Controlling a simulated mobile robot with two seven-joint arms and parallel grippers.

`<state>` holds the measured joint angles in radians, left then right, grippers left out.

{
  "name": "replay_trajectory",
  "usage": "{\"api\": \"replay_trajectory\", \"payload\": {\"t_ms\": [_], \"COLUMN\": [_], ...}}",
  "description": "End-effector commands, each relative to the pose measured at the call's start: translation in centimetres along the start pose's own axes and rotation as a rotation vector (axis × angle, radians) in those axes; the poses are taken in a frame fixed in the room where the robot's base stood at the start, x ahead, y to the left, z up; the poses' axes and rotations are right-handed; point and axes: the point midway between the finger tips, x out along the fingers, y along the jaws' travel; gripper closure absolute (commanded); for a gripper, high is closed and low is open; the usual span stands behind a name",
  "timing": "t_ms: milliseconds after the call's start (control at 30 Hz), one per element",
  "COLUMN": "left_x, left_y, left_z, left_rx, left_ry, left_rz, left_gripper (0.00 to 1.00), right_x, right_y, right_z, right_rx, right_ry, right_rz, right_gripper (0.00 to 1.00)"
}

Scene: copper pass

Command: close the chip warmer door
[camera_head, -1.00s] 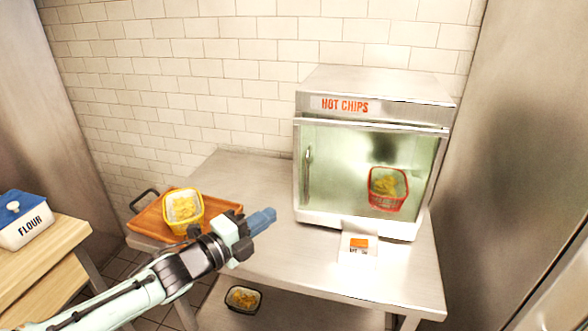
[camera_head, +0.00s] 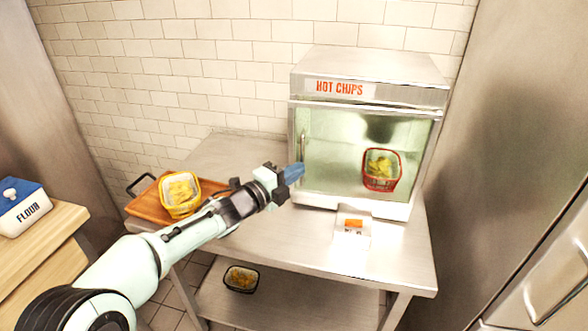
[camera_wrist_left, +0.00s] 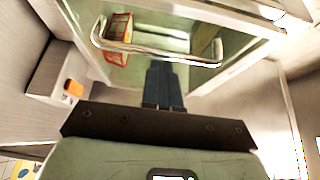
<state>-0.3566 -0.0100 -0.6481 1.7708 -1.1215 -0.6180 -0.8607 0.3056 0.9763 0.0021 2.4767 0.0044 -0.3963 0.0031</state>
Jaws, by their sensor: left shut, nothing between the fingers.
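The chip warmer (camera_head: 368,63) is a steel cabinet labelled HOT CHIPS at the back of the steel table. Its glass door (camera_head: 345,160) has an upright bar handle (camera_head: 302,148) at the left edge. The door lies across the front, and I cannot tell whether it is fully shut. My left gripper (camera_head: 295,172) is shut and empty, its blue fingertips just left of the handle's lower end. In the left wrist view the fingers (camera_wrist_left: 163,80) point at the door near the handle (camera_wrist_left: 150,52); contact cannot be told. My right gripper is out of view.
A red basket of chips (camera_head: 381,170) shows through the glass. A small white-and-orange box (camera_head: 353,229) stands before the warmer. An orange tray (camera_head: 145,206) with a yellow basket (camera_head: 180,194) is at left, and a dark basket (camera_head: 241,279) is on the lower shelf.

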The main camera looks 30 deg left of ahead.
Motion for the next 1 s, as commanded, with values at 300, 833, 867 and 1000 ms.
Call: {"api": "replay_trajectory", "payload": {"t_ms": [300,833,867,1000], "left_x": [0.2,2.5,2.4,2.4], "left_y": [0.0,0.0,0.0,0.0], "left_z": [0.2,2.5,2.5,2.5], "left_rx": [0.0,-0.001,-0.001,-0.001], "left_ry": [0.001,0.0,-0.001,-0.002], "left_rz": [0.0,0.0,0.0,0.0], "left_gripper": [1.0,1.0,1.0,1.0], "right_x": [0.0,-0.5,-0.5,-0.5], "right_y": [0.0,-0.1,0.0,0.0], "right_z": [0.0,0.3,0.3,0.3], "right_rx": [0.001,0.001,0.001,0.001], "right_ry": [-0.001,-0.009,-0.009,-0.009], "right_rz": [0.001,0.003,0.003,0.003], "right_gripper": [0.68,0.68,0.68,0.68]}}
